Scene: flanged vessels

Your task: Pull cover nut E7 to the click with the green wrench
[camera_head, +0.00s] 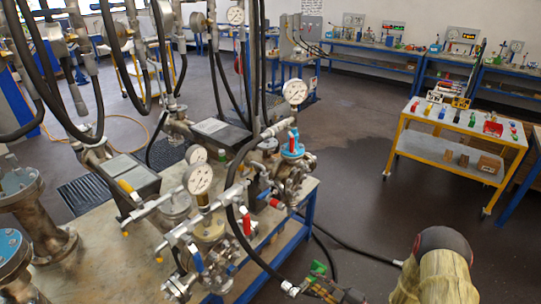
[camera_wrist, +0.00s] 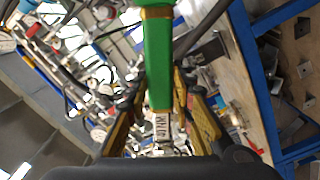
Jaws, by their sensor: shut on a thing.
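My gripper (camera_wrist: 163,118) is shut on the green wrench (camera_wrist: 158,60), whose green handle stands between the yellow-padded fingers in the wrist view. A small white label (camera_wrist: 159,123) sits on the handle's lower end; its print is too small to read. The handle's far end runs out of the top of the picture. In the head view a small green part of the wrench (camera_head: 318,268) shows at the bottom edge, by my gripper (camera_head: 325,287). I cannot tell which nut is E7.
Gauges (camera_head: 199,178), valves and black hoses crowd the vessel bench (camera_head: 280,215). A black hose (camera_head: 350,246) runs across the floor near my gripper. A yellow tool trolley (camera_head: 450,148) stands at the right. The floor between the bench and trolley is clear.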

